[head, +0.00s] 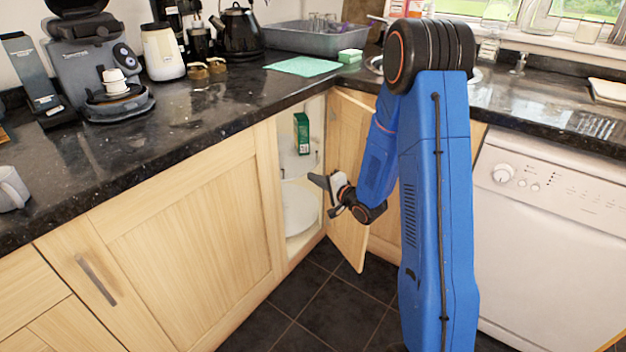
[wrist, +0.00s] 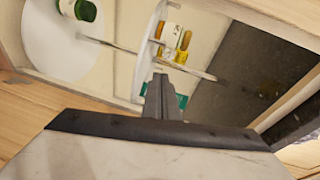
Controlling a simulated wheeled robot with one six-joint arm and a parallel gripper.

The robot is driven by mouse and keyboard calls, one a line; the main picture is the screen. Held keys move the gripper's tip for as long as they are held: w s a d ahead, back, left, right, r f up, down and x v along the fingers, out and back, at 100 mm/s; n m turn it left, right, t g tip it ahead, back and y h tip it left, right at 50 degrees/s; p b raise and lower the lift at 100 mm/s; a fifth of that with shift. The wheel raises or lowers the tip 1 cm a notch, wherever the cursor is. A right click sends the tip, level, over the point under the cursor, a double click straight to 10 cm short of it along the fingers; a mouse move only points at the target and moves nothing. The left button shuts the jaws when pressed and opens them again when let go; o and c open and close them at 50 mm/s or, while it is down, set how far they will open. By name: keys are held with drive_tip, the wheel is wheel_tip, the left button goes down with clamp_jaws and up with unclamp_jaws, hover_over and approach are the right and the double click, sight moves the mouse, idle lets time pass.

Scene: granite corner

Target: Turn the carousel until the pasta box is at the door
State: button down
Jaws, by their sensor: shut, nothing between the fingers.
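The two-tier white carousel stands inside the open corner cabinet; its lower shelf (head: 300,212) and upper shelf (head: 297,166) show in the head view. A tall green box (head: 302,133) stands on the upper shelf near the opening; I cannot tell whether it is the pasta box. My gripper (head: 314,178) is at the cabinet opening, below the green box. In the wrist view my gripper (wrist: 160,80) is shut and empty, pointing into the cabinet. A teal item (wrist: 181,101) is partly hidden behind its fingers. A carousel disc (wrist: 45,45) and the metal pole (wrist: 105,43) also show there.
The open cabinet door (head: 347,190) stands right beside my gripper. The wrist view shows a green and white container (wrist: 85,10) on one disc and yellow items (wrist: 184,42) on another. The black worktop (head: 190,130) overhangs the cabinet; a white dishwasher (head: 545,240) stands right.

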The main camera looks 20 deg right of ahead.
drive_tip(key=w+a+f, duration=0.1)
drive_tip(key=w+a, duration=0.5)
drive_tip(key=w, duration=0.2)
drive_tip(key=shift+a+f, duration=0.15)
drive_tip(key=shift+f, duration=0.2)
drive_tip(key=shift+w+a, duration=0.15)
drive_tip(key=shift+a, duration=2.75)
